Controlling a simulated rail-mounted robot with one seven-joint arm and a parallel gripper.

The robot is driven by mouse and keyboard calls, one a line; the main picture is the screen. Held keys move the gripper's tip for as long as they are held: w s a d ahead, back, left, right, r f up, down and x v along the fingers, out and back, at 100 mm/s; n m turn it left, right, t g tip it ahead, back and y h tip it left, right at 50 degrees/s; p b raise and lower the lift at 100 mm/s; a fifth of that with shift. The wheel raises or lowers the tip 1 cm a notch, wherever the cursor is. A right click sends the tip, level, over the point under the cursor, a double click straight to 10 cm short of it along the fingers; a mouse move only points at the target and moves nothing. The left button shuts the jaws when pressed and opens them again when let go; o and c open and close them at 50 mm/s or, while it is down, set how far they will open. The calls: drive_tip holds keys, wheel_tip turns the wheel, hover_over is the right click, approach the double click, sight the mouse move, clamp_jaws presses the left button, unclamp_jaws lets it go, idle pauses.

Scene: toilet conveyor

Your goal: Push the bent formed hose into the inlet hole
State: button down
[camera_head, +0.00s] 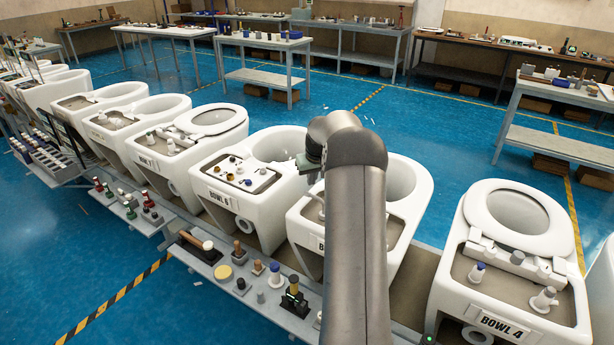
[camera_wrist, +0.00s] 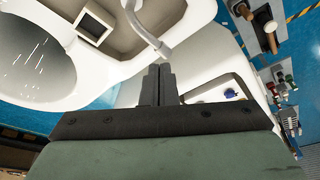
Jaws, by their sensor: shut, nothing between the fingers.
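A white bent formed hose (camera_wrist: 148,32) shows in the wrist view, running down from the top edge and bending near the fingertips. My gripper (camera_wrist: 158,70) is shut and empty, its two dark fingers together just below the hose's lower bend. I cannot tell if the tips touch the hose. The hose lies over the recessed deck of a white toilet bowl. A square opening with a pale rim (camera_wrist: 95,25) is left of the hose. I cannot make out the inlet hole. In the head view my arm hides much of this bowl (camera_head: 408,190).
BOWL 6 (camera_head: 248,205) with small parts stands left, and BOWL 4 (camera_head: 515,270) with a seat stands right. A shelf of fittings and tools (camera_head: 235,275) runs along the front. Work tables (camera_head: 265,75) stand behind on the blue floor.

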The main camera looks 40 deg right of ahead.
sight(310, 195)
drive_tip(key=shift+b+x, duration=0.6)
drive_tip(key=shift+x, duration=1.85)
drive_tip(key=shift+s+a+f+b, duration=0.15)
drive_tip(key=shift+f+b, duration=0.35)
drive_tip(key=shift+f, duration=0.25)
drive_tip(key=shift+r+p, duration=0.6)
drive_tip(key=shift+r, duration=1.5)
drive_tip(key=b+v, duration=0.3)
drive_tip(key=v, duration=1.3)
drive_tip(key=shift+s, duration=0.2)
